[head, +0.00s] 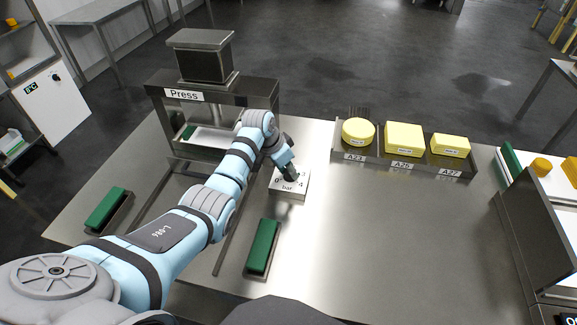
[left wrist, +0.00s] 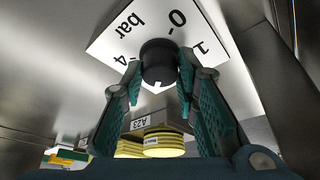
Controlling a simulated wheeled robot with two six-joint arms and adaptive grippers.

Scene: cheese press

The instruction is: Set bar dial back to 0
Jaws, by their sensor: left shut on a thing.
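The bar dial is a white square panel (head: 289,187) on the table, in front of the press, with "bar" and numbers printed on it. In the left wrist view the panel (left wrist: 112,42) shows 0, 1 and 4. Its round black knob (left wrist: 158,62) has a white mark at the lower edge, on the side away from the 0, between 1 and 4; the exact reading is unclear. My left gripper (head: 291,177) is at the knob, its teal-padded fingers (left wrist: 158,80) on either side, shut on it. The gripper hides part of the dial in the head view. My right gripper is not in view.
The press (head: 205,95) stands behind at left. A tray (head: 384,160) with yellow cheeses is right of the dial. A green-handled bar (head: 263,246) lies close in front, another green bar (head: 106,208) at far left. The table's right middle (head: 400,240) is clear.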

